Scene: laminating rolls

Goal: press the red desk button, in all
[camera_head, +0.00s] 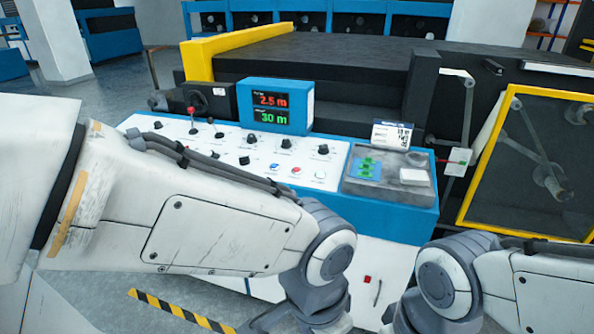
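A small red button (296,170) sits on the white top of the control desk (225,158), in the front row. A blue button (274,168) is to its left and a pale button (320,174) to its right. My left arm reaches across the lower left, and its wrist is in front of the desk, below the red button. My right arm comes in at the lower right, with its wrist in front of the cabinet. I see no fingertips of either gripper; they are hidden or below the frame.
A display (277,105) stands at the desk's back edge. A red-topped lever (191,112) and several black knobs rise from the desk. A grey tray (392,180) lies at the desk's right. A yellow-framed guard (530,160) stands at right. A small red part (367,280) shows on the cabinet front.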

